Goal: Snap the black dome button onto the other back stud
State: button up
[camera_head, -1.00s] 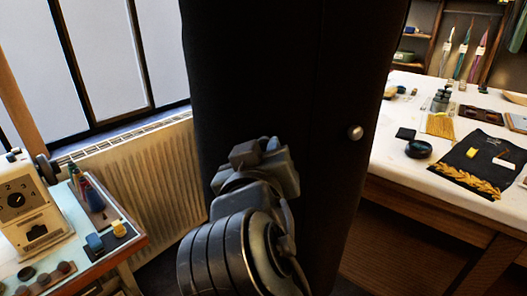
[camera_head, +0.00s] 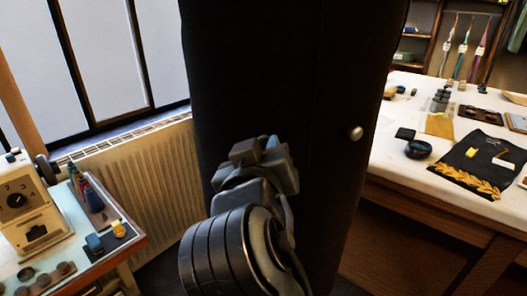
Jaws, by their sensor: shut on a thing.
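A tall black garment (camera_head: 300,60) fills the middle of the view. One round silver stud (camera_head: 355,133) shows on its right part. My gripper (camera_head: 265,150) is in front of the garment, left of and slightly lower than the stud, and clearly apart from it in the picture. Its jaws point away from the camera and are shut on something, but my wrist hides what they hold. I cannot make out the black dome button. No second stud can be seen; my arm covers part of the cloth.
At left, a small table holds a cream machine with a dial (camera_head: 20,205), several dark discs (camera_head: 45,275) and spools (camera_head: 118,228). At right, a white worktable (camera_head: 395,165) carries a dark bowl (camera_head: 418,149) and a black cloth with gold trim (camera_head: 475,165). A radiator (camera_head: 150,180) stands behind.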

jog(key=shift+w, duration=0.3)
dwell(0.4)
jog(key=o, duration=1.5)
jog(key=shift+o, duration=0.2)
jog(key=s, duration=0.8)
